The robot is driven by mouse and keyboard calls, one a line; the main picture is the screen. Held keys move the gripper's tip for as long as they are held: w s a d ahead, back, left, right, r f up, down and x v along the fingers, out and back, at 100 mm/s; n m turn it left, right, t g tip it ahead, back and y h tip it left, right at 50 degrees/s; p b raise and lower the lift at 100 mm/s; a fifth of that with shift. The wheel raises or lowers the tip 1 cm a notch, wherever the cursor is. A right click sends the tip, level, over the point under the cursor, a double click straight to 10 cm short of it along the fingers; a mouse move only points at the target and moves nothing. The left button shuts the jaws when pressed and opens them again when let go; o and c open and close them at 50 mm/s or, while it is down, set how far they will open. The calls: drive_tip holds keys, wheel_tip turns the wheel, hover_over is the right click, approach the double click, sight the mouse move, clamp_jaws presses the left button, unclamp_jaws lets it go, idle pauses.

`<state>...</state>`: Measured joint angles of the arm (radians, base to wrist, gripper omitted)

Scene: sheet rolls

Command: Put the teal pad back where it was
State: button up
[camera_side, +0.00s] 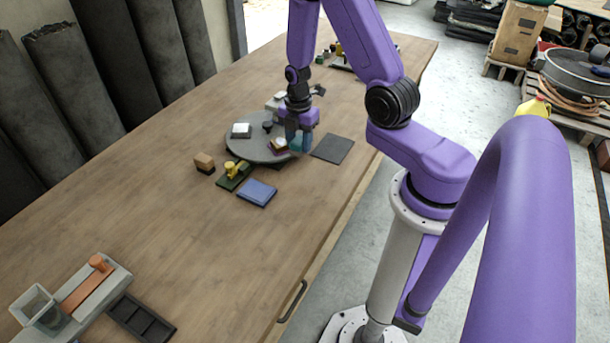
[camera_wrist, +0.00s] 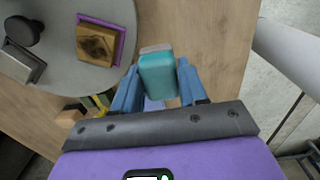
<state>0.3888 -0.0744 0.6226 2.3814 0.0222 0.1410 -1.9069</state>
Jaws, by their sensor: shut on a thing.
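My gripper (camera_side: 300,136) is at the right edge of the grey round disc on the table. The teal pad (camera_side: 304,144) is a small rounded block between its fingers. In the wrist view the two blue fingers of my gripper (camera_wrist: 157,84) are shut on the teal pad (camera_wrist: 158,76), which sits just outside the disc's rim with bare wood around it. The fingers partly hide it in the side view. I cannot tell its exact height above the table.
The grey disc (camera_side: 242,149) carries a purple-edged holder with a wooden block (camera_wrist: 97,43), a white-topped piece (camera_side: 241,130) and a black knob (camera_wrist: 22,31). A dark flat mat (camera_side: 333,149) lies right; a blue pad (camera_side: 257,192), green-and-yellow piece (camera_side: 233,175) and wooden block (camera_side: 204,161) lie in front.

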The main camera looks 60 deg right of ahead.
sight(305, 175)
drive_tip(key=shift+s+a+f, duration=0.1)
drive_tip(key=shift+s+f, duration=0.25)
drive_tip(key=shift+f, duration=1)
drive_tip(key=shift+s+a+f, duration=0.1)
drive_tip(key=shift+s+f, duration=0.25)
drive_tip(key=shift+f, duration=0.95)
drive_tip(key=shift+s+f, duration=0.35)
drive_tip(key=shift+f, duration=1)
drive_tip(key=shift+f, duration=0.1)
drive_tip(key=o, duration=1.1)
